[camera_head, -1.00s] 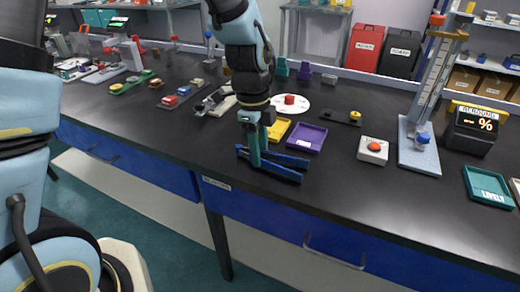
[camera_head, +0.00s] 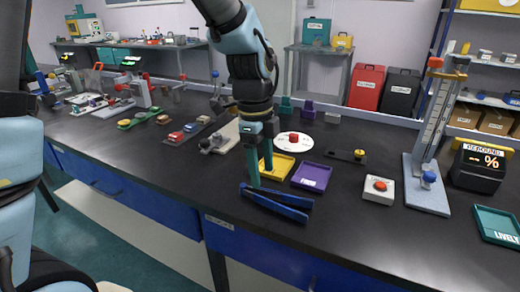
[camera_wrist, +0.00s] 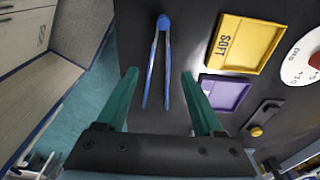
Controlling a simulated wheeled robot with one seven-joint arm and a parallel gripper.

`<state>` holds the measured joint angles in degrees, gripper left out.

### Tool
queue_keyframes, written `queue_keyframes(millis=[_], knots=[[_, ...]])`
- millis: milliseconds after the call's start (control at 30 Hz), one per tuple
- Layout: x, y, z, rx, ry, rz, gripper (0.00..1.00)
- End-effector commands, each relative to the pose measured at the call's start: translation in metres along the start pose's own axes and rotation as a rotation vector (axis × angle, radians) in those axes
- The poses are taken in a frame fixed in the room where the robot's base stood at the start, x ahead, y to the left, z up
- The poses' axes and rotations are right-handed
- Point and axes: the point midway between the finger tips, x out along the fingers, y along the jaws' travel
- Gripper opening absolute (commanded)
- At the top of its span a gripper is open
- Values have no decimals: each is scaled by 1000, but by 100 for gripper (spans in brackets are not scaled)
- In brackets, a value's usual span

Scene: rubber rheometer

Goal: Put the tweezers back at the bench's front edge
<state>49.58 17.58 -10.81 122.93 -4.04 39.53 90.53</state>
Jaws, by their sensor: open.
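The blue tweezers (camera_head: 278,203) lie on the black bench top (camera_head: 350,225) close to its front edge. They also show in the wrist view (camera_wrist: 152,62), with the round joined end at the top and the two arms spread downward. My gripper (camera_head: 259,170) has green fingers and is open. One finger appears beside the tweezers' left end in the head view. In the wrist view, my gripper's fingers (camera_wrist: 159,75) stand apart on either side of the tweezers, with visible gaps. Whether a fingertip touches the bench is unclear.
A yellow tray (camera_head: 283,167) marked SOFT and a purple tray (camera_head: 311,177) lie just behind the tweezers. A white box with a red button (camera_head: 378,190) and the rebound stand (camera_head: 427,185) are to the right. The bench front right of the tweezers is clear.

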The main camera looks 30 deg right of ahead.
Motion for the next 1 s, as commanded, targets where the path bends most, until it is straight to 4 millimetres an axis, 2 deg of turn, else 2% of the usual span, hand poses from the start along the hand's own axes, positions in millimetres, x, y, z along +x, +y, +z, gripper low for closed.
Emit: queue_keyframes(millis=[100,300,433,667,767,867,900,967,1000], knots=[[-25,-1,0,-1,-1,-6,69],[-51,-1,0,0,-1,-2,69],[-58,0,0,0,-1,0,69],[-59,1,5,-27,-2,-1,69],[-57,8,32,-182,-11,-14,69],[-52,26,83,-504,-25,-45,69],[-50,38,108,-670,-31,-61,69],[-46,60,144,-937,-37,-91,69],[-43,77,167,-1121,-39,-111,69]])
